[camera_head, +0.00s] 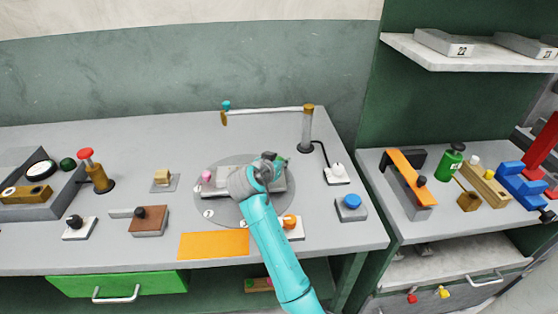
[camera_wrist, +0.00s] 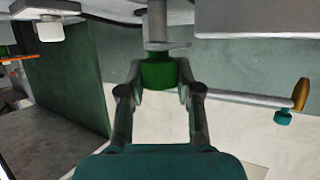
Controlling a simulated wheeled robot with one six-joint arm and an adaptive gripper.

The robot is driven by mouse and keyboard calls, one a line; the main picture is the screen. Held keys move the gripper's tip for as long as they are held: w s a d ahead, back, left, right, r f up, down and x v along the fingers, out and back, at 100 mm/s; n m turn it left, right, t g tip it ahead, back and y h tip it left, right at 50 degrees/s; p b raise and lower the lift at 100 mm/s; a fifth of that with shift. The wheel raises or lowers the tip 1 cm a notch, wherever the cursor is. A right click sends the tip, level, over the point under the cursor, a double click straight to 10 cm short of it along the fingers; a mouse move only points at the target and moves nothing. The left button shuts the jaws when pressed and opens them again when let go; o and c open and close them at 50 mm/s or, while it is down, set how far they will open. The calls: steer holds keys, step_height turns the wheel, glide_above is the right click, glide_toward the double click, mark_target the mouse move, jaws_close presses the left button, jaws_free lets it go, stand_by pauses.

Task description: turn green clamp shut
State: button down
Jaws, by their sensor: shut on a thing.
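The green clamp (camera_wrist: 158,72) is in the wrist view, a short green cylinder below a grey shaft (camera_wrist: 157,25) and a flat collar. My gripper (camera_wrist: 158,88) is shut on it, with one dark finger on each side. In the head view my gripper (camera_head: 268,168) is over the grey round plate (camera_head: 232,214) on the bench.
An orange mat (camera_head: 214,244) lies in front. A red-topped brass device (camera_head: 95,175) stands left, a blue-button box (camera_head: 350,207) right.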

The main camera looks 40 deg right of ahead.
steer(key=n+t+y, duration=0.3)
steer(key=n, duration=0.1)
steer(key=shift+s+d+t, duration=0.1)
steer(key=shift+t, duration=0.3)
steer(key=n+t+y, duration=0.1)
steer(key=n+y, duration=0.1)
steer(key=n+t+y, duration=0.1)
steer(key=n+y, duration=0.1)
steer(key=shift+n+t+y, duration=0.3)
steer(key=n+y, duration=0.4)
steer(key=y, duration=0.1)
steer(key=shift+t, duration=0.3)
steer(key=shift+n+g+y, duration=0.5)
steer(key=shift+n+y, duration=1.5)
steer(key=shift+y, duration=0.2)
steer(key=shift+f, duration=0.1)
steer(key=c, duration=0.8)
jaws_free()
steer(key=shift+o, duration=0.2)
